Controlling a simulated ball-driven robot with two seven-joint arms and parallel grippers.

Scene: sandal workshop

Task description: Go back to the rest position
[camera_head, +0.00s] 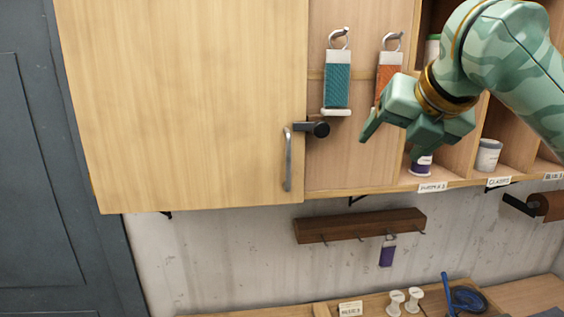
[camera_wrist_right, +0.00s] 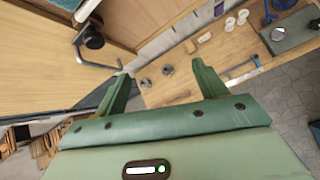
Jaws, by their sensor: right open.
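My right gripper (camera_head: 392,148) is open and empty in the head view. It hangs in front of the wall cabinet, right of the cabinet door (camera_head: 190,105), with my green camouflage-patterned arm coming in from the upper right. In the right wrist view the two fingers (camera_wrist_right: 158,88) stand apart with nothing between them. My left gripper does not show in either view.
Teal (camera_head: 338,85) and orange (camera_head: 388,72) hanging tools are beside the door handle (camera_head: 288,160) and black knob (camera_head: 320,129). A purple tag (camera_head: 387,256) hangs from the hook rack (camera_head: 360,227). Shelves hold a white cup (camera_head: 488,155). The bench (camera_wrist_right: 238,45) lies below.

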